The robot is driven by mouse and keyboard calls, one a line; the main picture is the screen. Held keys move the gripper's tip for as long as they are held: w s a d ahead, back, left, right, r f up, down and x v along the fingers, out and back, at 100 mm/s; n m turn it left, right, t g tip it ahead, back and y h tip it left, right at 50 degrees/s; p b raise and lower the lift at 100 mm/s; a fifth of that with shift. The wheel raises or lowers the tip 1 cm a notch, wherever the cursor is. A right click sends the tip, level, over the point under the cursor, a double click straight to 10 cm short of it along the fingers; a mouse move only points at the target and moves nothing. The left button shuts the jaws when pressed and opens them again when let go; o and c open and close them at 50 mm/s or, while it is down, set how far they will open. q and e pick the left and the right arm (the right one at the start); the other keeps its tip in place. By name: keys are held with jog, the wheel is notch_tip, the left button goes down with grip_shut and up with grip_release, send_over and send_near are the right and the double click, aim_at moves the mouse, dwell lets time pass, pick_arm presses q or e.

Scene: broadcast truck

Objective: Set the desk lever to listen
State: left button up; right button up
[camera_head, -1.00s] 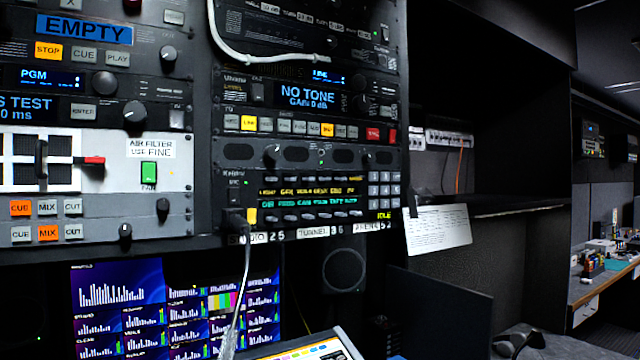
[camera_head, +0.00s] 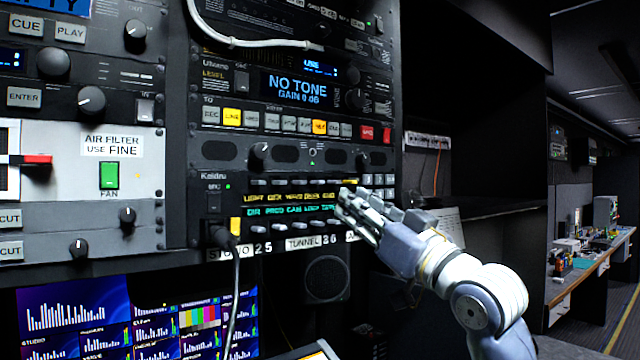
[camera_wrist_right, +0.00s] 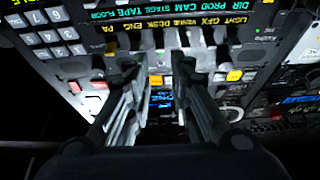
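The intercom panel (camera_head: 214,189) carries a row of small grey levers above its yellow labels. The desk lever (camera_head: 312,182) is in this upper row, above the DESK label; its setting is too small to tell. My right gripper (camera_head: 345,202) is in front of the panel's right part, to the right of and a little below that lever, hiding the ends of the labels. In the right wrist view, which is upside down, its two fingers (camera_wrist_right: 161,62) are apart with nothing held between them, pointing at the panel near the DESK label (camera_wrist_right: 156,25). My left gripper is out of view.
A cable (camera_head: 236,285) hangs from a plug at the panel's lower left. The keypad (camera_head: 378,182) is right of the label strips. A monitor (camera_head: 135,318) stands below. A tone unit (camera_head: 298,90) sits above.

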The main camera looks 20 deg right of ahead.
aim_at(322, 182)
jog(key=p+x, duration=0.4)
jog(key=x, duration=0.5)
jog(key=shift+w+a+r, duration=0.15)
jog(key=shift+w, duration=0.3)
grip_shut()
